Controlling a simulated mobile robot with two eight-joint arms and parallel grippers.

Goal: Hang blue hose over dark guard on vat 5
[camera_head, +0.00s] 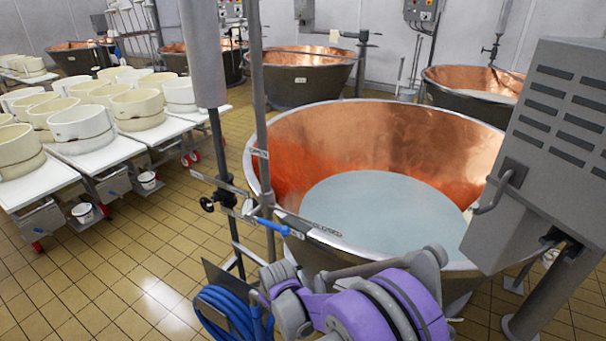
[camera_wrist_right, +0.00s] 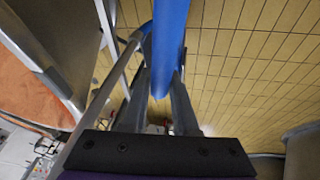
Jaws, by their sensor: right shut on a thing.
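A blue hose (camera_head: 228,312) lies in a coiled bundle at the bottom of the head view, beside my right wrist. In the right wrist view, my right gripper (camera_wrist_right: 163,82) is shut on the blue hose (camera_wrist_right: 171,35), which runs up between its fingers. In the head view, my purple and grey right arm hides the fingertips. A dark flat panel (camera_head: 222,276) shows just behind the coil; I cannot tell whether it is the guard. The nearest copper vat (camera_head: 380,135) holds pale liquid; I see no readable number on it. My left gripper is not in view.
A grey vented box (camera_head: 560,150) stands at the vat's right. Upright pipes and a blue-handled lever (camera_head: 272,226) stand at its left rim. White tables (camera_head: 95,162) with several round moulds fill the left. Tiled floor (camera_head: 110,270) is clear at lower left.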

